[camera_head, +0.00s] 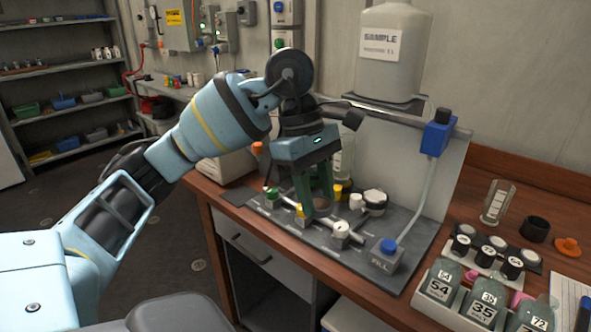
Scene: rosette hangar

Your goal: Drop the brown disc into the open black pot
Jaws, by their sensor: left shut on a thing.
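My left gripper (314,207) points down over the grey fixture board on the wooden bench. Its greenish fingers are shut on a small brown disc (321,204), mostly hidden between the fingertips. An open black pot (535,229) stands upright on the bench at the right, well apart from the gripper. My right gripper is out of view.
The grey board (408,256) carries valves, coloured caps and a blue-buttoned FILL block (386,254). A clear beaker (496,201) and an orange stopper (567,247) flank the pot. A rack of numbered bottles (454,308) stands in front. A large SAMPLE tank (391,52) stands behind.

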